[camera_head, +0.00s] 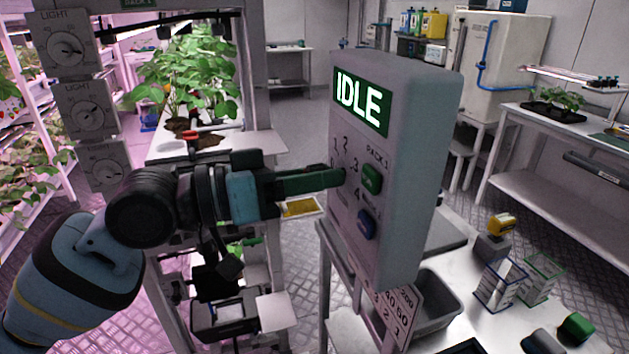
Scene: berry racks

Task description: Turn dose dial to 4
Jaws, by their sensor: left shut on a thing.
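The control box (409,190) stands at the middle right, with a lit green screen (361,101) reading IDLE. The dose dial is on its front face, ringed by the numbers 1, 2, 3 and 4 as far as I can read. My left gripper (338,178) reaches in from the left and is shut on the dial. Its green fingers hide the dial and its pointer, so I cannot tell the setting. A green button (371,179) and a blue button (366,224) sit to the right of the dial. My right gripper is not in view.
Three knobs labelled LIGHT (66,48) are on the rack post at left. Potted plants (192,85) stand on a rack shelf behind my arm. A grey bin (437,300) and wire baskets (499,284) are on the bench at lower right.

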